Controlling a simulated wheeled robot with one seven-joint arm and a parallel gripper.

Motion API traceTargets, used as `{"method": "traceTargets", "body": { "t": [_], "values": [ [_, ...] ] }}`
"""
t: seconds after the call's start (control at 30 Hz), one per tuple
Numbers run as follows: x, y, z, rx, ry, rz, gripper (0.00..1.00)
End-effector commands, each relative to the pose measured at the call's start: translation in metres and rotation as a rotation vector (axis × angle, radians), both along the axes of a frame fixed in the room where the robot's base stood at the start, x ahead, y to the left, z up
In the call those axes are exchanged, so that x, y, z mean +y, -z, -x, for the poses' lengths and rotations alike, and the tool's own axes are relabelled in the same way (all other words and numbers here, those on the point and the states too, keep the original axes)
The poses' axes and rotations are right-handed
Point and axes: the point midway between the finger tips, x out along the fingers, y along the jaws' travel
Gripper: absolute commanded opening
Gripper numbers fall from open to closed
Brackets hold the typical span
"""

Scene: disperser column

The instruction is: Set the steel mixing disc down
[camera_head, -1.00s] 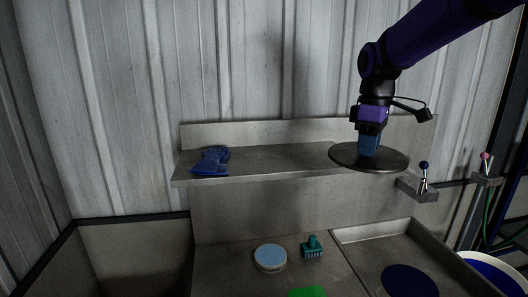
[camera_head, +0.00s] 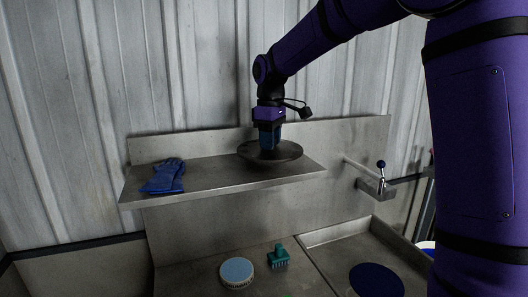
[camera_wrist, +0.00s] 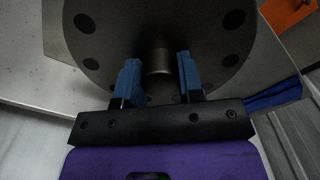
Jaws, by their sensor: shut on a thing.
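The steel mixing disc (camera_head: 290,153) is a flat grey round plate, roughly level, over the right half of the steel wall shelf (camera_head: 215,174). I cannot tell whether it touches the shelf or hovers just above it. In the wrist view the disc (camera_wrist: 215,35) shows dark round spots near its rim and a short central hub (camera_wrist: 158,62). My gripper (camera_head: 268,146) points down at the disc's middle, shut on the hub. Its blue fingers (camera_wrist: 159,72) stand on either side of the hub. The disc hides the shelf beneath it.
Blue gloves (camera_head: 165,177) lie on the shelf's left part, with bare shelf between them and the disc. Below are a round pale-blue-topped item (camera_head: 237,271), a green brush (camera_head: 278,257) and a sink basin (camera_head: 340,238). A blue-knobbed lever (camera_head: 381,175) stands right of the shelf.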

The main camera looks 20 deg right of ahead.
Motion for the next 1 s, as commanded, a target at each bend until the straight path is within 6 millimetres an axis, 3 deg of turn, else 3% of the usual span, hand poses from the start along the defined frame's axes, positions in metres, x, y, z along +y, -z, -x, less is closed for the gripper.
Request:
{"method": "traceTargets", "body": {
  "t": [0.3,0.53,0.97,1.0],
  "values": [
    [0.013,0.002,-0.018,0.000,-0.001,0.000,0.00],
    [0.011,0.034,-0.016,0.001,0.000,0.000,0.00],
    [0.011,0.040,-0.016,0.000,0.000,0.000,0.00],
    [0.011,0.040,-0.016,0.001,0.000,0.001,0.44]
  ]
}}
